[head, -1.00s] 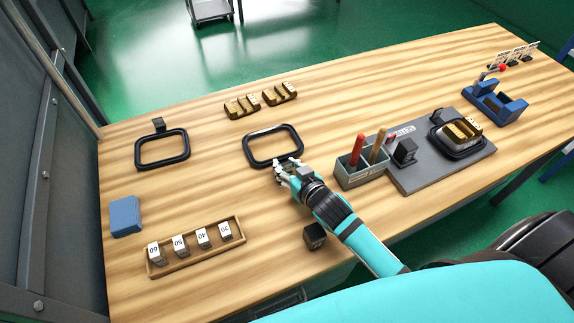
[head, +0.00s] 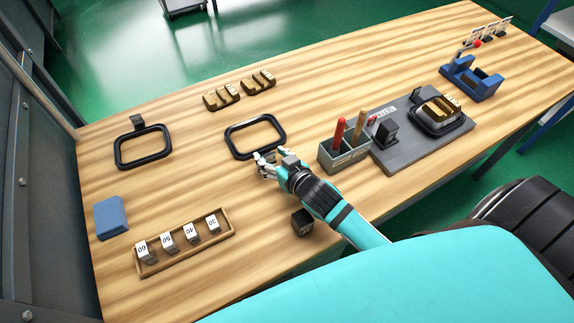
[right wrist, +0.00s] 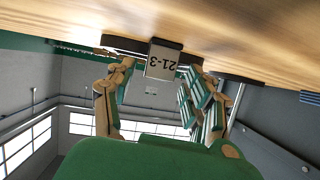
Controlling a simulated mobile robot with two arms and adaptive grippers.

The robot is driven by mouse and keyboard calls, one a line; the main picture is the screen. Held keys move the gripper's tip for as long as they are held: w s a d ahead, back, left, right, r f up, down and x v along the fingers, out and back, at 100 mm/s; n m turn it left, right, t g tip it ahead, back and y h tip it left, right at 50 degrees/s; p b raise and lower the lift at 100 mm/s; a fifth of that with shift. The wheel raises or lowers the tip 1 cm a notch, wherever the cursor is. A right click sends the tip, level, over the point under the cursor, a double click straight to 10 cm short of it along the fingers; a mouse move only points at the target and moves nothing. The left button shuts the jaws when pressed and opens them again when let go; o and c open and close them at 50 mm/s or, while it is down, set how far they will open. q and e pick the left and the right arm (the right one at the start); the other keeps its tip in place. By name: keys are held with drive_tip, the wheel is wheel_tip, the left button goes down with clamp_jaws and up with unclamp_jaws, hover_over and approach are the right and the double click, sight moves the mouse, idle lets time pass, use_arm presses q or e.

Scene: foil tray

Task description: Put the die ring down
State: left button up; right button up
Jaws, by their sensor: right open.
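The black die ring (head: 255,137), a rounded rectangle, appears to lie flat on the wooden table at centre. My right gripper (head: 265,160) is at its near edge, fingers open. In the right wrist view, the ring's dark edge (right wrist: 125,46) shows against the table, with its grey tab (right wrist: 162,62) marked "21-3". The tab sits between the spread fingers of my right gripper (right wrist: 157,85); whether any finger touches it I cannot tell. A second black ring (head: 118,150) with an upright tab lies to the left. My left gripper is not in view.
A grey caddy (head: 343,155) with red and tan handles stands to the right, beside a grey plate (head: 400,150) carrying another ring and gold pieces. A wooden tray (head: 190,258) of numbered blocks and a small black block (head: 302,222) lie nearer. Bare table surrounds the ring.

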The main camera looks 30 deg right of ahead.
drive_tip(key=b+v, duration=0.1)
drive_tip(key=v, duration=0.9)
drive_tip(key=shift+r, duration=0.15)
drive_tip(key=shift+s+d+r, duration=0.1)
drive_tip(key=shift+s+r, duration=0.15)
drive_tip(key=shift+s, duration=0.1)
